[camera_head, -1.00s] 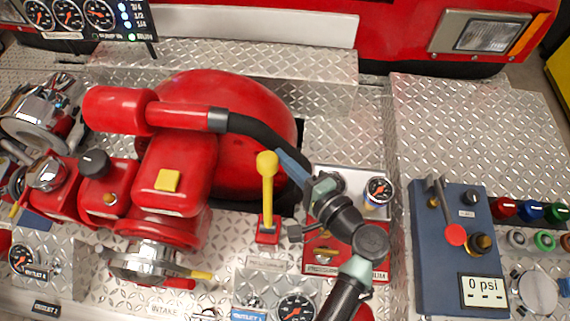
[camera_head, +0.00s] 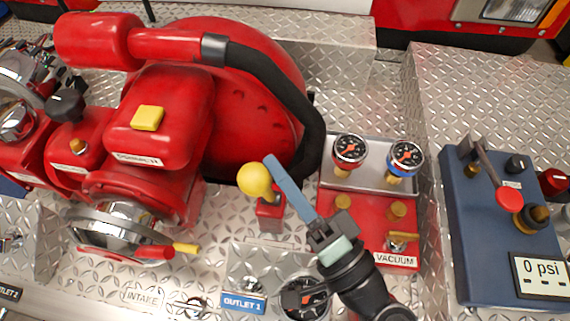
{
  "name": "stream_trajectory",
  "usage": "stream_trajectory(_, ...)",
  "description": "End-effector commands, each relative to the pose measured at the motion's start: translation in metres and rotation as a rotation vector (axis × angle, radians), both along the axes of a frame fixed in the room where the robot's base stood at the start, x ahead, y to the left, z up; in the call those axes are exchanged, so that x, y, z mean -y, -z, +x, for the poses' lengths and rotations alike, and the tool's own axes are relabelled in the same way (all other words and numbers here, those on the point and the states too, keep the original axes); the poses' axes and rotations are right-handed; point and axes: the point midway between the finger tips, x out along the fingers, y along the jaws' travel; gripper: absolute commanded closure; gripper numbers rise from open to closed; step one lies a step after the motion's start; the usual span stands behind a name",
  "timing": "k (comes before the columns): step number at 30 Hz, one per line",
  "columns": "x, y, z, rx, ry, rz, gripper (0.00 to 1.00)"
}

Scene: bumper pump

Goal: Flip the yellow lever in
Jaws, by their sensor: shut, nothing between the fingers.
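The yellow lever (camera_head: 256,181) has a round yellow knob and stands on a small red base (camera_head: 270,214) in front of the large red pump. Its knob points toward the camera, so the shaft looks short and is mostly hidden behind the knob. My gripper (camera_head: 270,160) has long blue fingers, shut together and empty. The fingertips lie at the upper right edge of the knob. I cannot tell whether they touch it. The fingers run down and right to my wrist, over the right side of the lever's base.
A black hose (camera_head: 275,95) curves just behind the fingers. To the right are a red vacuum panel (camera_head: 335,239) with two gauges and a blue control box (camera_head: 480,250) reading 0 psi. A valve wheel (camera_head: 95,230) is at left. Bare diamond plate (camera_head: 215,215) lies left of the lever.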

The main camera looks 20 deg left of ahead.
Motion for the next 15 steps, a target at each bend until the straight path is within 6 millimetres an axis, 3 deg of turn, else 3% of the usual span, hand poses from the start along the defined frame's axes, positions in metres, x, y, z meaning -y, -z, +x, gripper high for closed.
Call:
stream_trajectory(1, 0.001, 0.007, -0.004, 0.016, -0.001, 0.004, 1.0)
stream_trajectory(15, 0.004, 0.006, -0.017, 0.076, -0.003, 0.021, 1.0)
